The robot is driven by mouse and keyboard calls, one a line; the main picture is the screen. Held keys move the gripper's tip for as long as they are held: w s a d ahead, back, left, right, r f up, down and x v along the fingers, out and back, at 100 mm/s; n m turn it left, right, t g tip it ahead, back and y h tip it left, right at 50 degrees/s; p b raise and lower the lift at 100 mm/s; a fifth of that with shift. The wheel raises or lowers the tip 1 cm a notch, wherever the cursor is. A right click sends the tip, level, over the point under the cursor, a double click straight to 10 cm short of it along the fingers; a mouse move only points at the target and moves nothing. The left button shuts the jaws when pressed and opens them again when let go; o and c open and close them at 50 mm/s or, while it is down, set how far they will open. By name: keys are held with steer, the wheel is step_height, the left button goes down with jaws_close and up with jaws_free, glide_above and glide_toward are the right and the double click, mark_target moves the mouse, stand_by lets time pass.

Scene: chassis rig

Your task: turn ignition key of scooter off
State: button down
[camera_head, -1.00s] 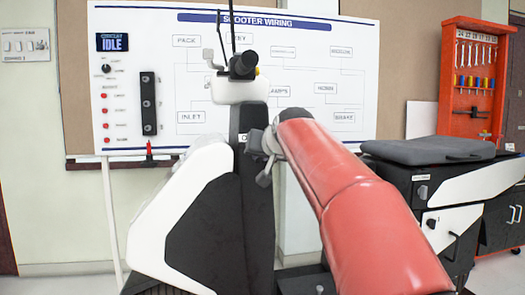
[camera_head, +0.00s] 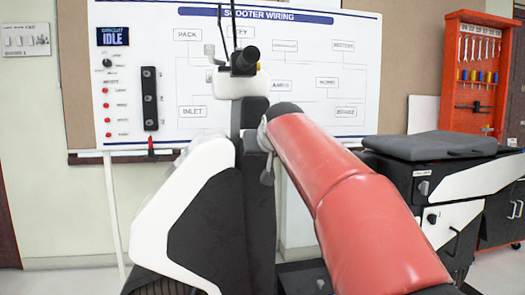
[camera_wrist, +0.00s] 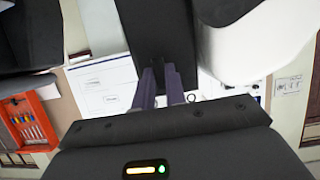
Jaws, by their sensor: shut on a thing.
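The scooter shows in the head view with a white and black front body (camera_head: 185,225), a dark upright column (camera_head: 262,220) and handlebars (camera_head: 243,65) on top.
A white scooter wiring board (camera_head: 330,60) stands behind the scooter. A dark seat (camera_head: 430,147) on a black and white rear body is at the right. An orange tool rack (camera_head: 475,75) hangs at the far right. Open floor shows at the lower left.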

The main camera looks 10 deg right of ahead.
steer(key=c, duration=1.4)
jaws_free()
steer(key=shift+c, duration=0.2)
steer(key=v, duration=0.7)
steer(key=shift+s+r+b, duration=0.2)
steer(key=shift+s+b, duration=0.15)
steer(key=shift+b, duration=0.1)
steer(key=s+f+g, duration=0.4)
steer(key=s+f, duration=1.1)
steer(key=f, duration=0.3)
steer(key=s+f+g, duration=0.4)
steer(key=s+f, duration=1.1)
steer(key=f, duration=0.3)
steer(key=shift+d, duration=0.15)
